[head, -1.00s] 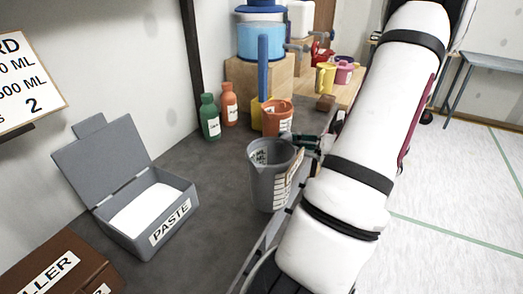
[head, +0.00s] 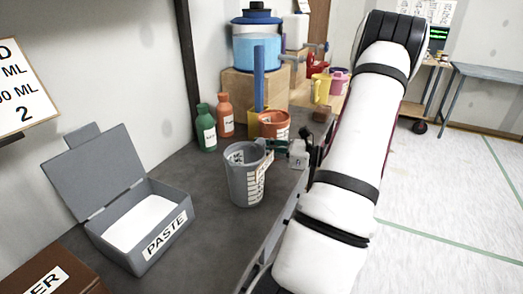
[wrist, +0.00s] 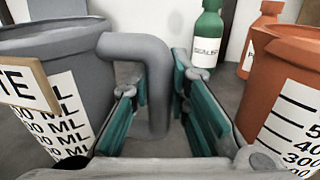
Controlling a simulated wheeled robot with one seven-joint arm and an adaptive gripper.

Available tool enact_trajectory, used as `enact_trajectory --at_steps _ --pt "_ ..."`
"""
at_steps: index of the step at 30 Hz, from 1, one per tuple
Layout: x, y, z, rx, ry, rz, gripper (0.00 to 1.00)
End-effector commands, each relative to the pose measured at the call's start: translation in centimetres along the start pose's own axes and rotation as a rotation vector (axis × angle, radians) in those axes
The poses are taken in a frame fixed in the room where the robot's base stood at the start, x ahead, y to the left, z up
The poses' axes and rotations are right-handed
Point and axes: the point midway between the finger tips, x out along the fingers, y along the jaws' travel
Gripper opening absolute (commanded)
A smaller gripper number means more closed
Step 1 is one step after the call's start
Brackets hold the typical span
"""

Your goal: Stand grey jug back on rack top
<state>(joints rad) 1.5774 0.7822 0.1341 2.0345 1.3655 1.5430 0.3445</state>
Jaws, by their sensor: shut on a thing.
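The grey jug (head: 245,182), with a white measuring scale and a tag, is upright over the dark worktop (head: 195,178). I cannot tell whether its base touches the surface. My gripper (head: 276,148) is at the jug's right side. In the wrist view the jug (wrist: 60,55) is at the left, and its grey handle (wrist: 151,85) runs between the teal fingers of my gripper (wrist: 163,105), which are shut on it. I cannot pick out the rack with certainty.
An orange jug (head: 275,123) stands close behind, near wooden blocks with a blue tank (head: 257,52). Green (head: 206,130) and orange (head: 225,117) bottles stand by the wall. An open paste box (head: 165,225) is at the left. The worktop between box and jug is clear.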

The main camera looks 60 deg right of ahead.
Motion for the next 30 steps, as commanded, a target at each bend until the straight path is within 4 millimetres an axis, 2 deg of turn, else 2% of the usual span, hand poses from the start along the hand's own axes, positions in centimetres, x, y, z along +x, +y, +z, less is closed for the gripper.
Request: enact_trajectory --at_steps 9,10,12,13,24,30 --pt "0.0 0.0 -0.2 -0.001 0.0 0.0 0.0" --pt "0.0 0.0 -0.2 -0.002 0.0 0.0 0.19" --pt "0.0 0.0 -0.2 -0.002 0.0 0.001 0.34" --pt "0.0 0.0 -0.2 -0.002 0.0 0.001 0.37" --pt "-0.2 0.0 0.2 -0.002 0.001 0.0 0.37" --pt "-3.2 -0.1 0.1 -0.002 0.001 -0.003 0.37"
